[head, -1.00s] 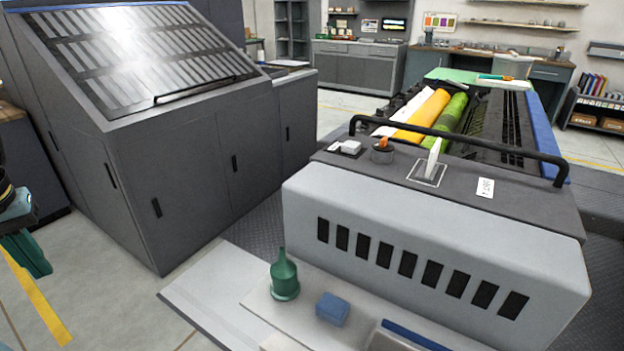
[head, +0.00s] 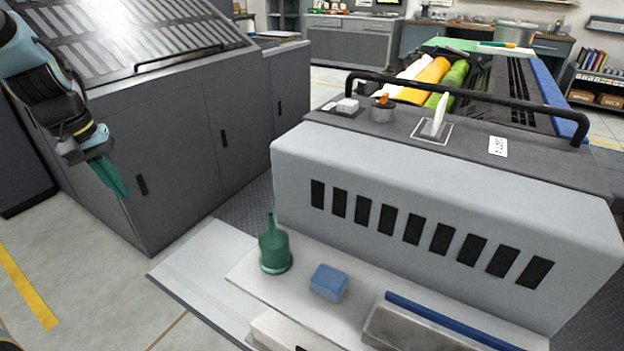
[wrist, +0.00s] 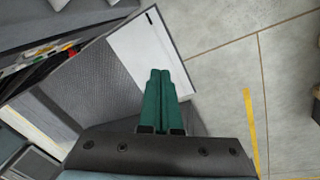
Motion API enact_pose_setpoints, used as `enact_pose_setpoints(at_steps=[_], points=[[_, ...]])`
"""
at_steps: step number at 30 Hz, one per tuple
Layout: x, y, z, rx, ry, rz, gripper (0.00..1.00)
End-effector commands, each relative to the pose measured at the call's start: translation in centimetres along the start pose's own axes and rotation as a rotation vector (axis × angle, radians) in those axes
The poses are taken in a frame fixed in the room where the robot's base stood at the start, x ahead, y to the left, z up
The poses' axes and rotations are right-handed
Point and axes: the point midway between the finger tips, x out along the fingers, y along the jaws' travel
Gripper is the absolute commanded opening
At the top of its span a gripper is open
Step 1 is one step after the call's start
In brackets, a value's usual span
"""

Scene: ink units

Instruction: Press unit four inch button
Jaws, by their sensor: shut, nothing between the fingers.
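The ink unit (head: 440,200) has a light grey front with dark slots and a dark top panel. On the panel, a white push button (head: 347,105) sits on a small plate at the left. Beside it is a round grey knob (head: 382,112) with an orange pointer, then a white upright lever (head: 438,120). A small white label (head: 498,146) is at the right; I cannot read it surely. My gripper (head: 120,190) hangs at the left, well away from the panel, in front of the grey cabinet. Its green fingers are together and empty, also in the wrist view (wrist: 160,75).
A black rail (head: 470,95) crosses above the panel's back. Yellow and green rollers (head: 430,72) lie behind. A green bottle (head: 273,247) and blue block (head: 328,282) stand on the light step (head: 235,275). A tall grey cabinet (head: 200,150) is at the left.

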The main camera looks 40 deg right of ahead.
Motion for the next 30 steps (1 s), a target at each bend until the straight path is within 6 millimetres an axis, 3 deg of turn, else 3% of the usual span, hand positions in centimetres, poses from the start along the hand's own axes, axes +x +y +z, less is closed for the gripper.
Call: enact_pose_setpoints(at_steps=[1, 6, 12, 15, 18, 21, 25, 30], points=[[5.0, 2.9, -2.1, 0.042, -0.026, 0.063, 0.00], [13.1, 14.0, -7.2, 0.147, -0.099, 0.308, 0.00], [19.8, 26.3, -11.0, 0.209, -0.181, 0.662, 0.00], [21.9, 30.8, -12.8, 0.208, -0.212, 0.856, 0.00], [23.4, 33.6, -14.9, 0.188, -0.230, 1.041, 0.00], [24.4, 34.7, -17.0, 0.158, -0.232, 1.193, 0.00], [25.2, 34.7, -19.1, 0.120, -0.225, 1.329, 0.00], [25.4, 34.4, -20.3, 0.096, -0.218, 1.399, 0.00]])
